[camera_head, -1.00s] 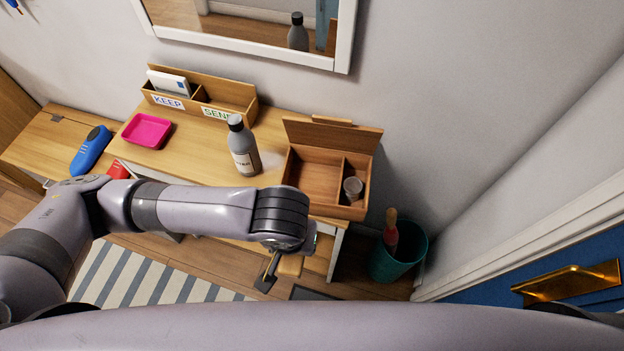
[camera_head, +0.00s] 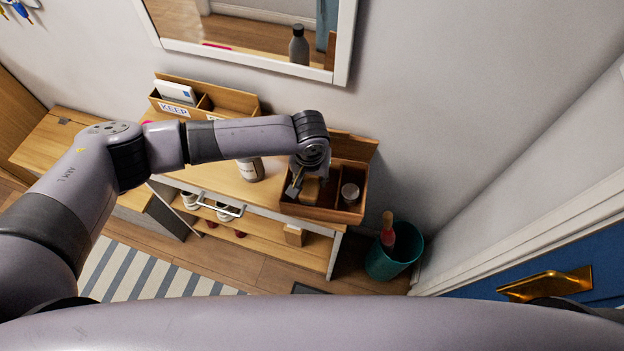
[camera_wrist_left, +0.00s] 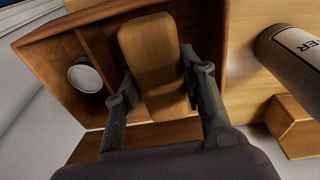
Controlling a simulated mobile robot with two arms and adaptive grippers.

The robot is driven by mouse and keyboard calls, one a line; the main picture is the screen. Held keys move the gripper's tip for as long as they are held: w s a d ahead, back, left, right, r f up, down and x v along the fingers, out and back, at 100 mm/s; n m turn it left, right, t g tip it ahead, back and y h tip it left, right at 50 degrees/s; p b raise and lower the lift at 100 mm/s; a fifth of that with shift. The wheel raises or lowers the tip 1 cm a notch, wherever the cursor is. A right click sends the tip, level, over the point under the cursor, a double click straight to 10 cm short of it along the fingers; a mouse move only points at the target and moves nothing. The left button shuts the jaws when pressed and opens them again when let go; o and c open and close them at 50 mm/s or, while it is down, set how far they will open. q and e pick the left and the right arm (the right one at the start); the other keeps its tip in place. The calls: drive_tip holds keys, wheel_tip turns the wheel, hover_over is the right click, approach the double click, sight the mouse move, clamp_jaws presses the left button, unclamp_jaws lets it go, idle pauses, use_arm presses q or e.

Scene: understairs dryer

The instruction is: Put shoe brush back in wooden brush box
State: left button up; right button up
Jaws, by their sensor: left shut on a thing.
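The shoe brush (camera_wrist_left: 150,58) is a tan wooden block with rounded ends. My left gripper (camera_wrist_left: 158,78) is shut on it, one finger on each side. In the head view the gripper (camera_head: 296,183) is at the wooden brush box (camera_head: 318,212), with the brush (camera_head: 312,188) over or in its larger left compartment. I cannot tell whether the brush touches the box floor. The box stands open on the table, its lid (camera_head: 355,147) tilted up behind. A small round tin (camera_head: 350,193) sits in the narrow right compartment. My right gripper is out of view.
A grey bottle (camera_head: 250,170), partly behind my left arm, stands left of the box. A sorting tray (camera_head: 235,98) is farther back left. A teal bin (camera_head: 393,262) with a red-handled item stands right of the table. A mirror (camera_head: 270,35) hangs above.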

sight(312, 184)
use_arm(q)
wheel_tip(312, 184, down, 3)
drive_tip(key=shift+p, duration=0.55)
drive_tip(key=shift+w+f, duration=0.35)
drive_tip(key=shift+f, duration=0.25)
drive_tip(key=shift+f, duration=0.2)
drive_tip(key=o, duration=1)
drive_tip(key=shift+c, duration=0.2)
drive_tip(key=o, duration=0.4)
drive_tip(key=shift+c, duration=0.2)
drive_tip(key=shift+r, duration=0.1)
